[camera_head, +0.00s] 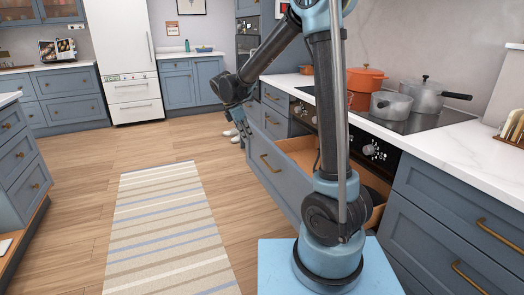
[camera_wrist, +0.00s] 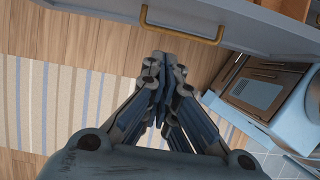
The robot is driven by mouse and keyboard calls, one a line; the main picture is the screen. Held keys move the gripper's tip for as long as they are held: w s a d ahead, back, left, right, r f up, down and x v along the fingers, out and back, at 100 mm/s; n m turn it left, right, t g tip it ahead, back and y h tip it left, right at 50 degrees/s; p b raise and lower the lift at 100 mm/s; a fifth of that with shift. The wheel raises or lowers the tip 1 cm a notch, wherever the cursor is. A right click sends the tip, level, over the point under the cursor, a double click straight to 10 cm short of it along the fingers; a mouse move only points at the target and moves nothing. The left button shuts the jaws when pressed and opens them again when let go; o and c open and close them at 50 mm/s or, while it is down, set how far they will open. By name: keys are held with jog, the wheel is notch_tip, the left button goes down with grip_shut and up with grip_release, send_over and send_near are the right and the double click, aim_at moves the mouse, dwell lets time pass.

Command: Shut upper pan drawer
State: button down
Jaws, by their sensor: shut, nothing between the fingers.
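The upper pan drawer (camera_head: 284,190) stands pulled out under the cooktop in the head view, with its wooden inside partly showing behind my arm. Its blue-grey front bears a brass bar handle (camera_head: 270,163). In the wrist view the drawer front (camera_wrist: 250,38) runs across the top, with the handle (camera_wrist: 182,30) on it. My gripper (camera_head: 241,128) is at the far end of the drawer front, on the aisle side, in the head view. Its fingers (camera_wrist: 165,62) are together and empty, just below the handle in the wrist view. Whether they touch the front cannot be told.
Pots (camera_head: 366,82) stand on the cooktop (camera_head: 400,122) above the drawer. Closed drawers (camera_head: 460,215) lie to the right. A striped rug (camera_head: 170,225) covers the open aisle floor. An island cabinet (camera_head: 18,165) stands at the left, and a white fridge (camera_head: 122,55) at the back.

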send_over(263, 159)
jog(key=s+a, duration=0.1)
jog(key=a, duration=0.3)
notch_tip(263, 159, down, 9)
jog(key=d, duration=0.2)
jog(key=w+d, duration=0.1)
jog(key=d, duration=0.1)
jog(key=shift+w+f, duration=0.15)
jog(key=shift+f, duration=0.05)
